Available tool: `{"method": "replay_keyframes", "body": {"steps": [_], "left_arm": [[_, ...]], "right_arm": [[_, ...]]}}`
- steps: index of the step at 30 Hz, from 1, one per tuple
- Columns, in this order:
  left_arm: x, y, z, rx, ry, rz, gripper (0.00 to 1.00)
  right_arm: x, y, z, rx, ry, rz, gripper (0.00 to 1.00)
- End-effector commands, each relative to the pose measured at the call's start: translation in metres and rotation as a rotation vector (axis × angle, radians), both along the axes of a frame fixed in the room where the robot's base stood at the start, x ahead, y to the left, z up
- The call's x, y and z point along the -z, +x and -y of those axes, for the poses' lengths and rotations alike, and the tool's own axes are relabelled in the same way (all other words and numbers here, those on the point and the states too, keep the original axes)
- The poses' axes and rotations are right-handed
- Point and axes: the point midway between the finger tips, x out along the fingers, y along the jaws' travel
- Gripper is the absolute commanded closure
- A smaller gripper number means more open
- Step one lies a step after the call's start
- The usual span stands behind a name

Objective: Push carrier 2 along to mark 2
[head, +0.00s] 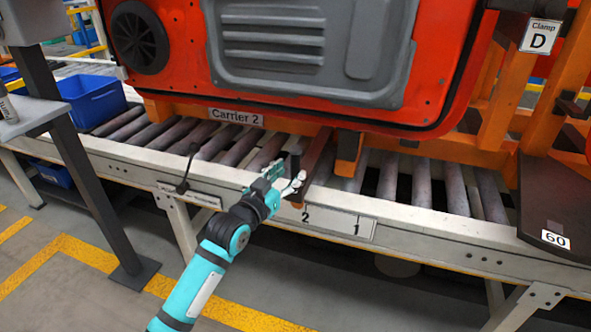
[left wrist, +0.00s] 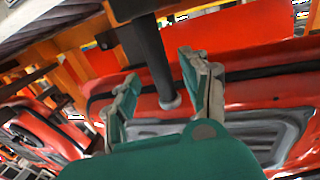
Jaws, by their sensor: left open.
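Carrier 2 (head: 236,117) is an orange frame with its name on a white label, standing on the roller line and bearing a big red door panel (head: 440,85). Mark 2 (head: 306,216) is a black number on the pale plate along the line's front rail. My left gripper (head: 284,180) is open at the front rail, just above mark 2 and below the carrier's front edge. In the left wrist view, a dark bar with a pale round end (left wrist: 155,62) shows between the spread fingers (left wrist: 160,90); I cannot tell whether they touch it. My right gripper is not in view.
Mark 1 (head: 357,228) is right of mark 2 on the same plate. A brown bar (head: 316,160) lies beside my left gripper. A blue bin (head: 92,99) sits on the line at left. A dark plate labelled 60 (head: 553,205) and Clamp D (head: 540,36) are at right.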

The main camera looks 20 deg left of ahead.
Motion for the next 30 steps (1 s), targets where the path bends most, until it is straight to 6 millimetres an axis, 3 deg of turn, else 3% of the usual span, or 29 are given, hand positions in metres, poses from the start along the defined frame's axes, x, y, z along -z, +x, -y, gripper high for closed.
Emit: {"method": "replay_keyframes", "body": {"steps": [6, 18, 30], "left_arm": [[0.000, 0.029, 0.007, 0.000, 0.000, 0.002, 0.53], [0.000, 0.037, 0.009, 0.000, 0.000, 0.001, 0.53], [0.000, 0.036, 0.009, 0.000, 0.000, 0.001, 1.00]], "right_arm": [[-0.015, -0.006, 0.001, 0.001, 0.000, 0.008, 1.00], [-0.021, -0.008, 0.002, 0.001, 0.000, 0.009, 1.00], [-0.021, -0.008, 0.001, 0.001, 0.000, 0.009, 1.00]]}}
